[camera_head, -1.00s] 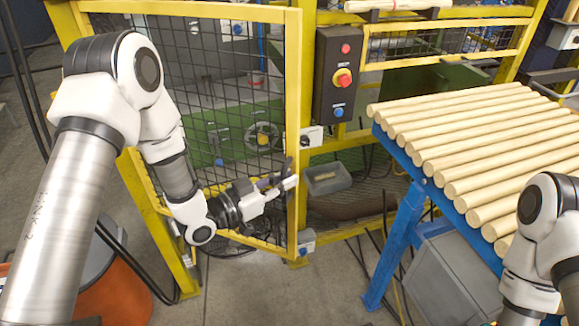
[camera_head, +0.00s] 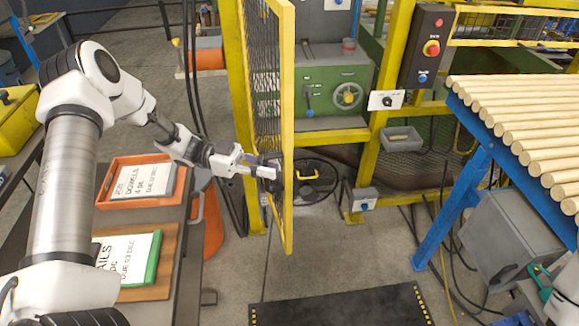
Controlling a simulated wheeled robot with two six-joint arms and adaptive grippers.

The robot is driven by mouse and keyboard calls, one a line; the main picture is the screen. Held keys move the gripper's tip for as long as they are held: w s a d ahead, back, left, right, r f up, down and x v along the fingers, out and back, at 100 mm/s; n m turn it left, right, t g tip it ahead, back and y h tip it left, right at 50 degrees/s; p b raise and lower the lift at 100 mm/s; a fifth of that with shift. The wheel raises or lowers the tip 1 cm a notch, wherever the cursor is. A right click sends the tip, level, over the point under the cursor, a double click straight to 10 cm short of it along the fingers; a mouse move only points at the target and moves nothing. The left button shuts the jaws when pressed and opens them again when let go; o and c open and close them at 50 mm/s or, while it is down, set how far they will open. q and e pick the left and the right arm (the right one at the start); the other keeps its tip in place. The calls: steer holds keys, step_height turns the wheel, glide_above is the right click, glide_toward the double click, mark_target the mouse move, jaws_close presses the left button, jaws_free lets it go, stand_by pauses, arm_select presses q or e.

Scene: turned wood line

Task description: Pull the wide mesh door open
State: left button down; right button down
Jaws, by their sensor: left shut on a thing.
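The wide mesh door (camera_head: 287,130) has a yellow frame with dark mesh and stands swung out from its opening, seen nearly edge-on. It hangs from the yellow post (camera_head: 237,100) on its left. My left gripper (camera_head: 266,170) is shut at the door's free edge, on the dark door handle, which the fingers and the frame mostly hide. Through the opening, the green machine (camera_head: 330,75) with its handwheel shows.
A rack of wooden dowels (camera_head: 520,110) on blue legs stands at the right, with a grey case (camera_head: 510,240) below. A bench with an orange tray (camera_head: 112,200) lies at the left, near my left arm. A black mat (camera_head: 345,308) lies on open floor in front.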

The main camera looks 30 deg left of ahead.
arm_select(q)
steer(key=shift+s+a+r+m+g, duration=0.1)
steer(key=shift+s+a+m+g, duration=0.3)
steer(key=shift+s+a, duration=0.6)
steer(key=shift+w, duration=0.2)
steer(key=c, duration=1.2)
jaws_free()
steer(key=shift+a, duration=0.1)
steer(key=a, duration=0.4)
steer(key=s+a, duration=0.1)
steer(key=a, duration=0.7)
steer(key=shift+s, duration=0.2)
steer(key=shift+d, duration=0.1)
